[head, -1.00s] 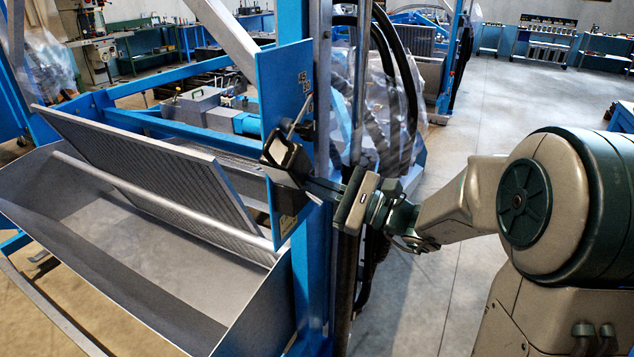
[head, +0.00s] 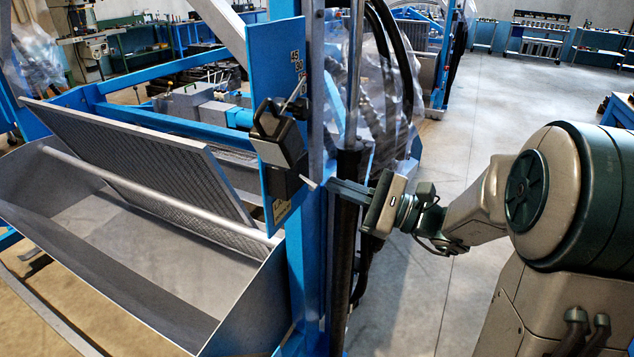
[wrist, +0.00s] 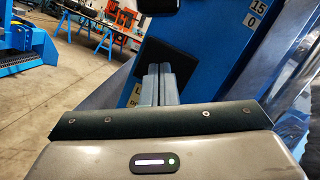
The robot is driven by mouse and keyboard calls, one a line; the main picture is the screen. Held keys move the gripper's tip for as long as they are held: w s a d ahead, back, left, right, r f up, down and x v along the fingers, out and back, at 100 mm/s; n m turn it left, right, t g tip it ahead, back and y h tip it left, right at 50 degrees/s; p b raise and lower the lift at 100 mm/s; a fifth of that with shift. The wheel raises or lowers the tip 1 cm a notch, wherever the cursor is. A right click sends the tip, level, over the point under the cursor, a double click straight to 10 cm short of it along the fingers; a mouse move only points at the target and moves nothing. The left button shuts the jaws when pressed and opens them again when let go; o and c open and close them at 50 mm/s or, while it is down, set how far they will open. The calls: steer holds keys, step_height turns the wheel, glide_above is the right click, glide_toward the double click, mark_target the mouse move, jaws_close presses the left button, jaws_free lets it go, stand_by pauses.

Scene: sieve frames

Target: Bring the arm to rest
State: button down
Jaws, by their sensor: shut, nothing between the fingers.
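My gripper (head: 330,184) is at the centre of the head view, to the right of the blue panel and its black lever block. Its fingers are together with nothing between them. In the wrist view the closed fingers (wrist: 159,84) point ahead toward a black part on the blue panel (wrist: 205,35). In the head view there is a small gap between the fingertips and the block. My arm reaches in from the right side of the head view.
A blue upright post (head: 308,240) stands just left of my gripper. A black block with a lever (head: 277,133) sits on the blue panel (head: 281,70). A grey trough (head: 150,290) with a tilted sieve screen (head: 130,150) is at left. Open floor (head: 480,130) lies behind my arm.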

steer(key=s+a+f+n+g+h, duration=0.2)
steer(key=s+f+n+g+h, duration=0.7)
steer(key=s, duration=0.5)
steer(key=s+d+f+n+t+h, duration=0.2)
steer(key=d+n+h, duration=0.1)
steer(key=d+h, duration=0.2)
steer(key=s+d+f+n+t+h, duration=0.2)
steer(key=d+n+h, duration=0.1)
steer(key=d+h, duration=0.2)
steer(key=shift+d+n+t, duration=0.3)
steer(key=shift+d+t, duration=0.1)
steer(key=shift+d, duration=0.45)
